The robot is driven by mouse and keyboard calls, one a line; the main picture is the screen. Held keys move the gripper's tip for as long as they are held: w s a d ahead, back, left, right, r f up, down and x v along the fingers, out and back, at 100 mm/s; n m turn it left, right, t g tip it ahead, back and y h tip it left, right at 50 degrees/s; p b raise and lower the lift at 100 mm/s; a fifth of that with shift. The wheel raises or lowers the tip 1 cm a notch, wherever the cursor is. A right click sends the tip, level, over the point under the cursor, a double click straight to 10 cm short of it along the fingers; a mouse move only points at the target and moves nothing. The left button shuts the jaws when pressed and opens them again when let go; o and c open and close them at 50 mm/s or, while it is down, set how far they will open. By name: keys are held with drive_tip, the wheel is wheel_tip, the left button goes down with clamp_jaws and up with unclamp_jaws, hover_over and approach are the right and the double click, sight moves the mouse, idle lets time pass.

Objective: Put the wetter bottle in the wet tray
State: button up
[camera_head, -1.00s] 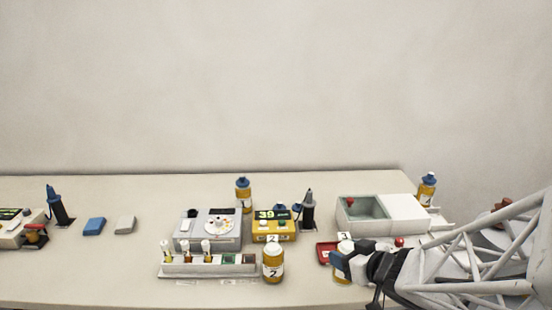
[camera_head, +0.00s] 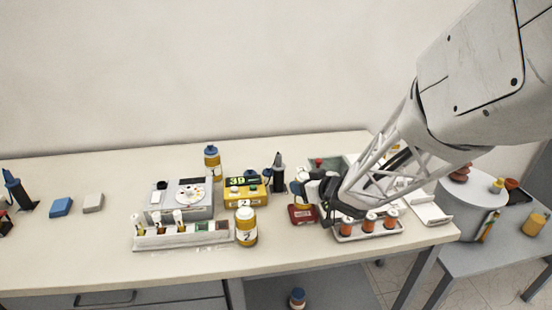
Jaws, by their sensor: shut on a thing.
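My gripper (camera_head: 310,184) is at the right-centre of the bench, shut on a small amber bottle with a pale cap (camera_head: 302,197). The bottle is partly hidden by my fingers and looks upright over or just behind a small red tray (camera_head: 302,214); I cannot tell whether it touches. A white tray (camera_head: 370,236) with several orange-red bottles is to the right of the red tray, under my arm. A second amber bottle, labelled 2 (camera_head: 246,227), stands to the left. No label shows which bottle is the wetter one or which tray is the wet one.
A rack of capped vials (camera_head: 182,238), a grey instrument (camera_head: 180,200) and a yellow meter reading 39 (camera_head: 247,192) stand left of my gripper. A blue-capped bottle (camera_head: 212,163) is behind them. A pale green basin (camera_head: 334,165) is behind my arm. The bench front is clear.

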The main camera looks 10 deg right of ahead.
drive_tip(key=shift+f, duration=1.75)
drive_tip(key=shift+f, duration=0.1)
drive_tip(key=o, duration=1.1)
drive_tip(key=shift+v, duration=6.1)
